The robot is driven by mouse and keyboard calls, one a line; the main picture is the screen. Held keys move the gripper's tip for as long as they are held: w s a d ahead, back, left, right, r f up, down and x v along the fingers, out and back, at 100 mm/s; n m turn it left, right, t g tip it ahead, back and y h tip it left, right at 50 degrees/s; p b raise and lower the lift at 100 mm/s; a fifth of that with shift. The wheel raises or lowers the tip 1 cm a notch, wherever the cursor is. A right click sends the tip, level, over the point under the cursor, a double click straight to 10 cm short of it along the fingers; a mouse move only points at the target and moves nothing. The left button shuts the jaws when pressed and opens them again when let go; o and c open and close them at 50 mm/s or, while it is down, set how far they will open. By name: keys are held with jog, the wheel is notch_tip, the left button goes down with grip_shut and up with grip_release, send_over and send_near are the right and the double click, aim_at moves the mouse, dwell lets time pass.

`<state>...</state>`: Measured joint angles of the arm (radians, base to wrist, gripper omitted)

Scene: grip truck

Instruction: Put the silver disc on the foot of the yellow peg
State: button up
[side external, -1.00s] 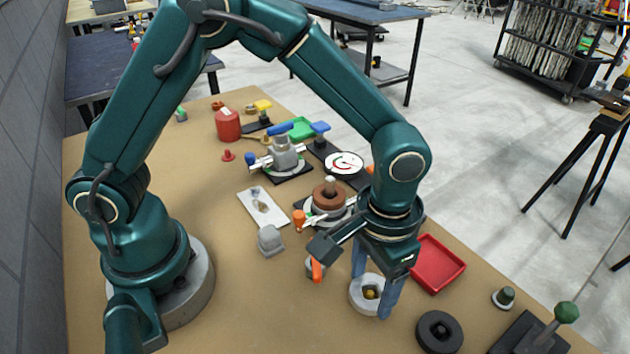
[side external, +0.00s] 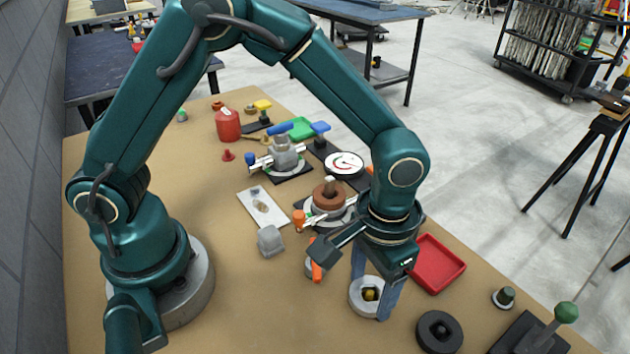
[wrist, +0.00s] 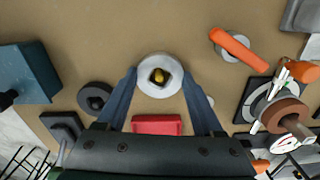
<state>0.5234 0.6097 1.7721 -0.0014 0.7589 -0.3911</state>
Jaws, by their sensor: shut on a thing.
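The silver disc (side external: 355,303) is a thick pale ring at the front of the table. My gripper (side external: 367,301) is shut on it, with one blue finger on each side of its rim. The yellow peg (side external: 370,294) shows inside the disc's hole, so the disc is around the peg. In the wrist view the disc (wrist: 146,87) sits between my fingertips (wrist: 160,78), and the top of the yellow peg (wrist: 160,76) shows in a dark opening. The peg's foot is hidden by the disc. I cannot tell whether the disc rests fully on it.
A red tray (side external: 438,262) lies right of my gripper and a black ring (side external: 427,345) lies in front of it. An orange-handled piece (side external: 317,268) and a grey block (side external: 270,240) are to the left. A brown ring on a post (side external: 328,197) stands behind.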

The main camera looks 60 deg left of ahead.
jog(key=shift+f, duration=0.25)
dwell(0.3)
jog(key=o, duration=1.5)
jog(key=shift+c, duration=0.2)
jog(key=shift+r, duration=0.1)
jog(key=shift+r, duration=3.7)
